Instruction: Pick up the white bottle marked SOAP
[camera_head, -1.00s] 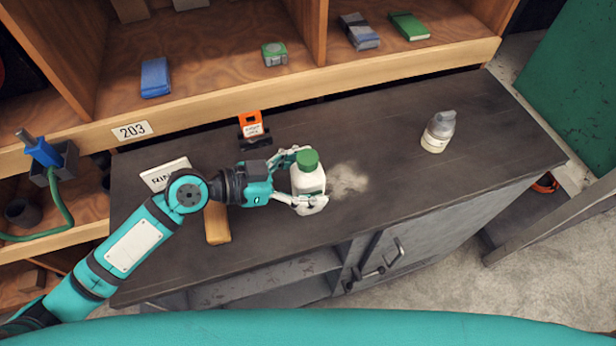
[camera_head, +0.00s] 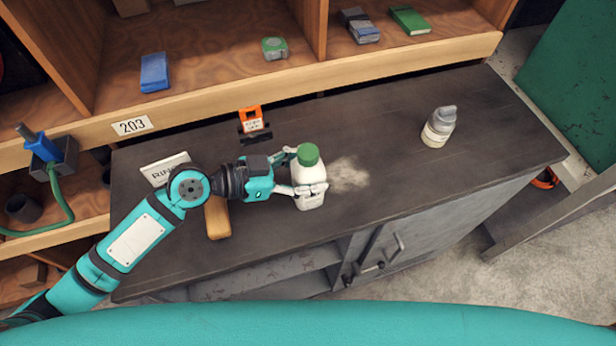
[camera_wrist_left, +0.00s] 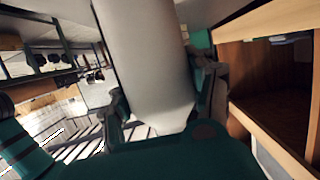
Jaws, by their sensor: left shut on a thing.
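A white bottle with a green cap (camera_head: 309,172) stands upright at the dark bench top, left of a pale smudge. No marking on it is readable from here. My left gripper (camera_head: 308,189) has its fingers shut on the white bottle's body. In the left wrist view the white bottle (camera_wrist_left: 150,70) fills the middle, between the fingers. I cannot tell if its base touches the bench. A second bottle, pale with a grey cap (camera_head: 438,127), stands apart at the right of the bench. My right gripper is not in view.
The dark bench (camera_head: 390,165) has free room between the two bottles. A white RIN-lettered sign (camera_head: 165,169), an orange item (camera_head: 252,122) and a tan block (camera_head: 217,218) surround my left arm. Wooden shelves (camera_head: 300,75) rise behind.

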